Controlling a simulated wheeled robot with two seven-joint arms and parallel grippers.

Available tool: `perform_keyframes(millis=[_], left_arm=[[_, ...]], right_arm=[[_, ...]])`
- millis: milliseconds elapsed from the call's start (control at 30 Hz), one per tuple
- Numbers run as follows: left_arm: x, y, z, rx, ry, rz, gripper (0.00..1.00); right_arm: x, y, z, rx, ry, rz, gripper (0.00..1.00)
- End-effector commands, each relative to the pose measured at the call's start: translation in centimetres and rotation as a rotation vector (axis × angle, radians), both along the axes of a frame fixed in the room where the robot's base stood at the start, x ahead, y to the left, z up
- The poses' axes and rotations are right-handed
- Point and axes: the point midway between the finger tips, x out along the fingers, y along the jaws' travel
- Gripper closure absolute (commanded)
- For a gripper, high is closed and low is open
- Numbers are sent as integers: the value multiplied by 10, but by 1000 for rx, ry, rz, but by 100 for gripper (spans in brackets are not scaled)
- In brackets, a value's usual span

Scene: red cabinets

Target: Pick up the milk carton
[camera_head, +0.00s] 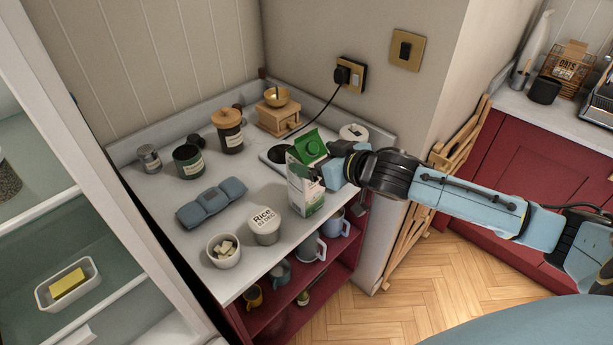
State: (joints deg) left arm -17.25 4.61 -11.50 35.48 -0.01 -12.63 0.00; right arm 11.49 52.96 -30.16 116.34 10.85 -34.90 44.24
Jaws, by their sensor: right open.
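The milk carton (304,196) stands upright near the right front edge of the white counter. It is white with a green gabled top and a green cap. My right gripper (324,172) comes in from the right at the carton's upper part. It is open, with its fingers at the carton's right side; one finger overlaps the front face in the picture. I cannot tell whether the fingers touch the carton. My left gripper is not in view.
On the counter (168,220) are a rice tub (265,228), a bowl of cubes (223,251), a folded blue cloth (211,202), several canisters and a wooden grinder (278,116). Mugs (310,247) sit on the red shelf below. An open fridge (100,200) stands at left.

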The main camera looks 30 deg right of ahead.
Motion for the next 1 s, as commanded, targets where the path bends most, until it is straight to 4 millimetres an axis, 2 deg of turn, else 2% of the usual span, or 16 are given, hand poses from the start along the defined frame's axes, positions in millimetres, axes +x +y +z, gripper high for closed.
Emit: perform_keyframes(millis=[100, 233, 567, 667, 1000], left_arm=[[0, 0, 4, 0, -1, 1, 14], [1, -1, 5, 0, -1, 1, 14], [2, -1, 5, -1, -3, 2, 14], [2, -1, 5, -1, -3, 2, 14], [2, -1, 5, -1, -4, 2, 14]], right_arm=[[17, 6, -3, 3, -2, -1, 11], [30, 9, -10, 2, -1, -1, 11], [36, 11, -14, -1, 0, 1, 11], [36, 11, -14, -1, 0, 1, 21], [36, 11, -14, -1, 0, 1, 66]])
